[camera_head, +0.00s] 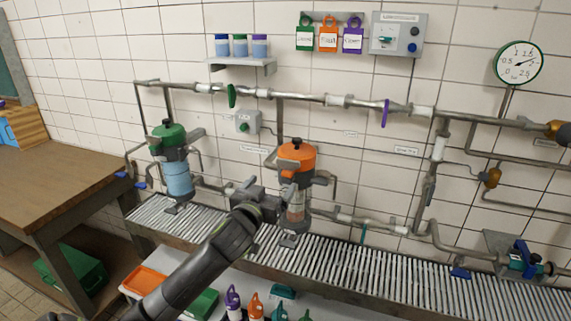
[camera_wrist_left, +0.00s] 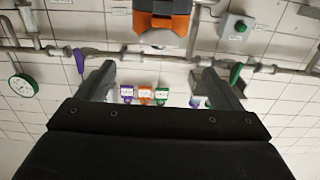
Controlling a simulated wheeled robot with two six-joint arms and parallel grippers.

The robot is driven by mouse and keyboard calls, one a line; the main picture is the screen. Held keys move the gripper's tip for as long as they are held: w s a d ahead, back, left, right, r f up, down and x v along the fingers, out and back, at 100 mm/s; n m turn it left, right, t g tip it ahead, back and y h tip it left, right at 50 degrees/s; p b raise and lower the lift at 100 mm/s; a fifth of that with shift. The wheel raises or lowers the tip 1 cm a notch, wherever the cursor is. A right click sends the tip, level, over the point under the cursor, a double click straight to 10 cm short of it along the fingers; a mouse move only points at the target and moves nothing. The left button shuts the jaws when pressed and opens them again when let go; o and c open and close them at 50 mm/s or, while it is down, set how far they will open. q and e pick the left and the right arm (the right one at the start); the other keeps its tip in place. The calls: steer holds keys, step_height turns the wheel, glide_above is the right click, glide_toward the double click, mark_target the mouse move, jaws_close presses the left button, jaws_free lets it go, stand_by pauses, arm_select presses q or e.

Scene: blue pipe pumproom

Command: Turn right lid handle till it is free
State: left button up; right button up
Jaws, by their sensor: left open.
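The right canister has an orange lid (camera_head: 297,156) with a black knob on top, a clear body (camera_head: 296,205) and a grey lever (camera_head: 323,178) at its right side. My left gripper (camera_head: 272,190) is just in front and to the left of this canister, below the lid, and covers part of its body. In the left wrist view the jaws (camera_wrist_left: 157,75) are spread with nothing between them. The orange lid (camera_wrist_left: 161,22) shows there beyond the fingertips, at the top edge. I cannot tell whether a finger touches the canister. My right gripper is out of view.
A second canister with a green lid (camera_head: 168,137) stands to the left. Grey pipes with a green lever (camera_head: 231,96) and a purple lever (camera_head: 385,113) run along the tiled wall. A slatted grating (camera_head: 400,265) lies below. A wooden table (camera_head: 50,185) is at left.

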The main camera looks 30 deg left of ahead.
mark_target(288, 164)
arm_select(q)
steer(key=p+x, duration=0.2)
steer(key=x, duration=0.7)
steer(key=shift+w, duration=0.25)
steer(key=shift+p+x, duration=0.4)
steer(key=shift+x, duration=0.35)
steer(key=shift+c, duration=0.2)
